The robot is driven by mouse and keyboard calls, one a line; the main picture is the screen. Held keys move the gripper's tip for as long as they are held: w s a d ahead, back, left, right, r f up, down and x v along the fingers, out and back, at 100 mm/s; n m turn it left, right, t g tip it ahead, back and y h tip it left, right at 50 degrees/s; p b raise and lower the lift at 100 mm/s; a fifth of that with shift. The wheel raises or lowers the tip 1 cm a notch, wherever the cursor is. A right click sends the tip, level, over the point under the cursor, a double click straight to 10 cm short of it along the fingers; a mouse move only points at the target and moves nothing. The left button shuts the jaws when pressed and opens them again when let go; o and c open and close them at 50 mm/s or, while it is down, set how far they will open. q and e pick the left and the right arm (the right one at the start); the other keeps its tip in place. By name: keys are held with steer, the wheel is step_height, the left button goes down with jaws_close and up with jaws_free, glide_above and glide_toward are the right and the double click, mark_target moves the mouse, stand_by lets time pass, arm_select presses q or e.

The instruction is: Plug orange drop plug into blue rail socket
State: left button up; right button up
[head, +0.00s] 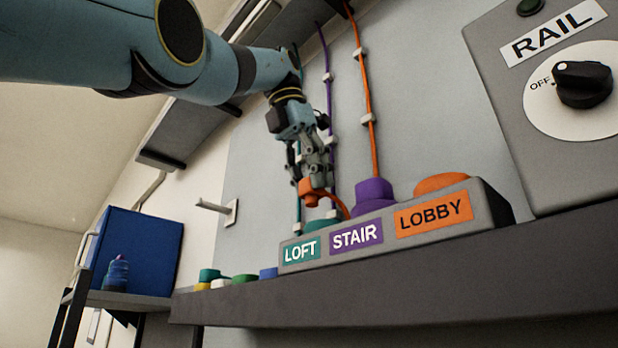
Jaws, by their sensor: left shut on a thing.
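My left gripper (315,172) points down and is shut on the orange plug (312,193). It holds the plug above the left end of the grey box labelled LOFT, STAIR and LOBBY (489,210). An orange cord runs from the plug down to the right, toward the box. A small blue piece (268,273) shows at the shelf edge, left of and below the box; it may be the blue rail socket, but its opening cannot be seen. My right gripper is not in view.
A purple knob (374,190) and an orange knob (441,182) top the box. Small green (245,278), white and yellow pieces lie left of the blue one. A RAIL dial (583,84) is at upper right. A wall peg (215,208) sticks out left of my gripper.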

arm_select(q)
steer(key=shift+a+r, duration=0.1)
steer(key=shift+r, duration=0.05)
steer(key=shift+a+b, duration=0.3)
steer(key=a+b, duration=0.1)
steer(key=a, duration=0.3)
steer(key=shift+s, duration=0.15)
